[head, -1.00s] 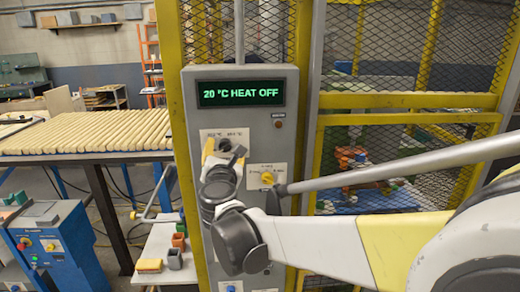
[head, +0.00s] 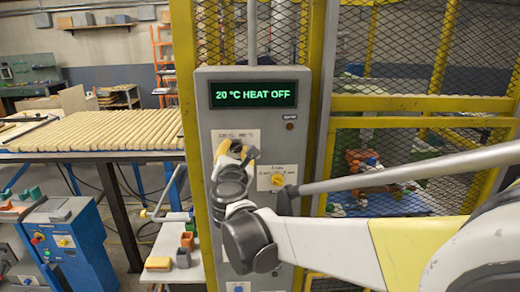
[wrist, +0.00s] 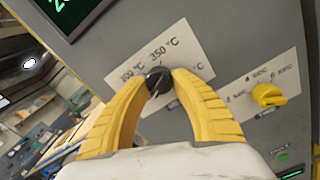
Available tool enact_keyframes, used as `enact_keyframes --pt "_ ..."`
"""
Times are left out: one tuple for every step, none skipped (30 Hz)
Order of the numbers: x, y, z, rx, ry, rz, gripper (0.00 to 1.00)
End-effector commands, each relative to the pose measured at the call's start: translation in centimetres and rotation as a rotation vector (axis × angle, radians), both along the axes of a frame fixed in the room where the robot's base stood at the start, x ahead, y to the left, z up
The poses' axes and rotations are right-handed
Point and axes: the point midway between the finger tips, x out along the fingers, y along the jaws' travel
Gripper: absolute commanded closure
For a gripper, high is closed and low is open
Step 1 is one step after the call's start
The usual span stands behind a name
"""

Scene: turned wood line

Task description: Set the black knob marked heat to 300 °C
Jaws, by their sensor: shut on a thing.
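The black knob (wrist: 158,79) sits on a white plate on the grey control panel (head: 270,140). In the wrist view the plate has marks that look like 300 °C at its upper left and 350 °C above the knob. The knob's pointer direction is hard to make out. My gripper (wrist: 157,82) has its two yellow fingers closed on the knob's sides. In the head view my gripper (head: 238,151) is against the panel, and the knob is mostly hidden behind it. The display (head: 253,94) reads "20 °C HEAT OFF".
A yellow knob (head: 277,180) on its own white plate is to the right of the black knob; it also shows in the wrist view (wrist: 267,95). A small dark orange light (head: 290,126) is below the display. Mesh fencing with yellow posts stands behind the panel.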

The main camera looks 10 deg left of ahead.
Motion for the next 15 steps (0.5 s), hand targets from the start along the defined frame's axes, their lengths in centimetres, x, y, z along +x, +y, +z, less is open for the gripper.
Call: enact_keyframes --pt "0.03 0.03 0.07 0.019 0.005 0.000 1.00" --pt "0.03 0.04 0.07 0.034 0.008 0.000 1.00" --pt "0.03 0.05 0.07 0.057 0.014 0.000 1.00" --pt "0.03 0.06 0.09 0.076 0.018 0.000 1.00" --pt "0.03 0.07 0.09 0.097 0.023 0.000 1.00" --pt "0.02 0.07 0.10 0.127 0.031 0.000 1.00" --pt "0.02 0.09 0.10 0.151 0.036 0.000 1.00" --pt "0.02 0.10 0.12 0.176 0.042 0.000 1.00" --pt "0.02 0.11 0.12 0.211 0.050 0.001 1.00" --pt "0.01 0.11 0.13 0.237 0.057 0.001 1.00" --pt "0.01 0.13 0.14 0.265 0.063 0.001 1.00" --pt "0.01 0.14 0.15 0.302 0.072 0.001 1.00" --pt "0.01 0.14 0.16 0.330 0.079 0.001 1.00" --pt "0.00 0.16 0.17 0.358 0.086 0.001 1.00" --pt "0.00 0.16 0.18 0.395 0.094 0.001 1.00"
